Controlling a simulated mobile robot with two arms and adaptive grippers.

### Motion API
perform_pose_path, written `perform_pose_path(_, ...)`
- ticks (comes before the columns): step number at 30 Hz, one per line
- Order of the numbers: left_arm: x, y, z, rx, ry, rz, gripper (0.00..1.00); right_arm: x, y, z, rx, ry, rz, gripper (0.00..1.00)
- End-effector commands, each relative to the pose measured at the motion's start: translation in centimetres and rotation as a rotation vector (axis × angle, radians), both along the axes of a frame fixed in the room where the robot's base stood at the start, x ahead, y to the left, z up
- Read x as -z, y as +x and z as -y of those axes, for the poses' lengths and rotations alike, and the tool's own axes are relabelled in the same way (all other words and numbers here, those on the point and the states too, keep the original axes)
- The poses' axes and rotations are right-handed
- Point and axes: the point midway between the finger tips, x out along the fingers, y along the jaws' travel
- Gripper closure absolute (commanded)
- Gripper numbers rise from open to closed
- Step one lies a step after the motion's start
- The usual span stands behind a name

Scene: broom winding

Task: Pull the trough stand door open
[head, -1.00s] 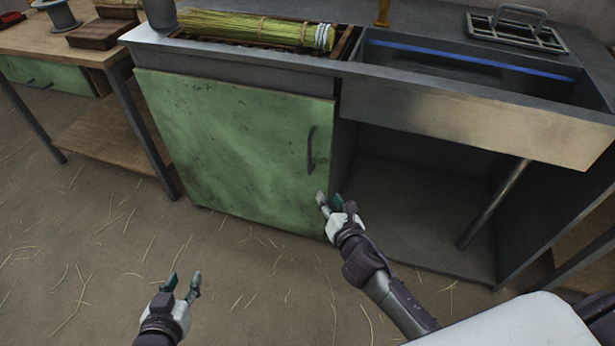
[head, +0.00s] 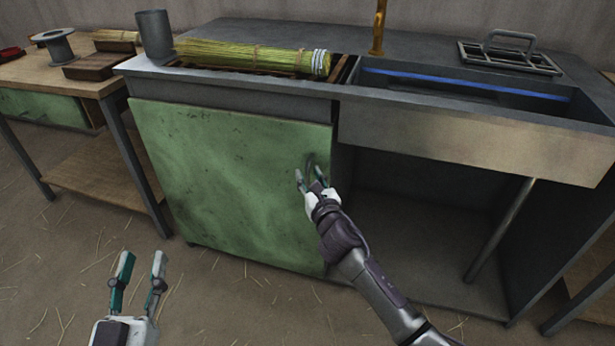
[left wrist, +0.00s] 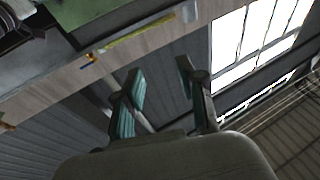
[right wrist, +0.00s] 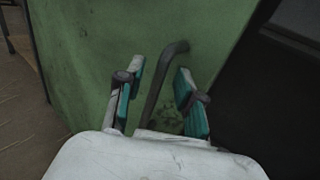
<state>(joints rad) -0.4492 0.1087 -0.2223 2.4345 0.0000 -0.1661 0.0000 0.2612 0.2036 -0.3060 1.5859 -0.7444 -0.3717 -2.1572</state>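The green trough stand door (head: 230,180) fills the left front of the stand in the head view and looks closed or nearly so. Its dark curved handle (head: 311,163) is near the door's right edge. My right gripper (head: 309,180) is open at the handle. In the right wrist view the bar of the handle (right wrist: 165,75) runs between the two open fingers (right wrist: 158,90), with gaps on both sides. My left gripper (head: 139,265) is open and empty, low in front of the door's left side. It also shows open in the left wrist view (left wrist: 160,85).
The trough (head: 480,135) has an open bay below it with a slanted pipe (head: 500,230). A straw broom bundle (head: 250,57) lies on top near a grey cup (head: 155,35). A wooden table (head: 75,85) stands at the left. Floor before the door is clear apart from straw.

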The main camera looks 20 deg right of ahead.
Motion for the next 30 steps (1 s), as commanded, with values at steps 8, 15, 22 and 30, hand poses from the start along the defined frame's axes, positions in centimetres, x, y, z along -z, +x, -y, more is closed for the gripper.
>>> perform_pose_path(8,-2.1,-0.6,0.2,0.008,-0.035,0.125,0.60,0.0,1.8,0.0,0.000,0.000,0.000,0.63)
perform_pose_path(15,-2.2,-0.6,0.2,0.008,-0.036,0.130,0.60,0.0,1.9,0.0,0.000,0.001,-0.001,0.63)
perform_pose_path(22,-2.2,-0.6,0.2,0.008,-0.035,0.129,0.60,0.0,1.8,0.0,0.000,0.001,-0.001,0.98)
perform_pose_path(30,-2.1,-0.6,0.2,0.008,-0.035,0.128,0.60,0.0,1.8,0.0,0.000,0.001,-0.001,1.00)
